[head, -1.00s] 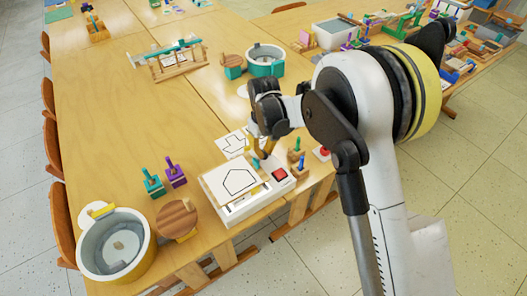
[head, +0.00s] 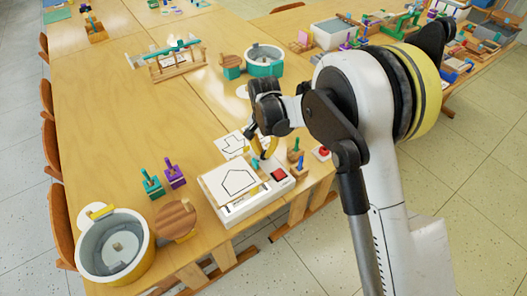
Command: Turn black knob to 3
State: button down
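I cannot make out a black knob. A white box (head: 240,213) stands near the table's front edge, with a pentagon drawing sheet (head: 238,182) on top and a red square button (head: 279,175) at its right end. A small teal piece (head: 256,163) shows beside the fingertips. My gripper and arm hide part of the area behind the box. The fingers are too small to tell their opening or whether they touch anything.
Small wooden blocks with a green peg (head: 296,145) and a blue peg (head: 300,161) stand close right of the gripper. Teal (head: 152,184) and purple (head: 175,176) peg pieces, a wooden disc (head: 176,219) and a yellow-grey tub (head: 116,244) stand left.

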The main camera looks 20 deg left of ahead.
aim_at(264, 152)
jog(key=m, duration=0.6)
jog(key=shift+d+m, duration=0.1)
jog(key=shift+m, duration=0.3)
dwell(0.4)
jog(key=c, duration=1.5)
grip_release()
jog(key=shift+r, duration=0.1)
notch_tip(264, 152, up, 12)
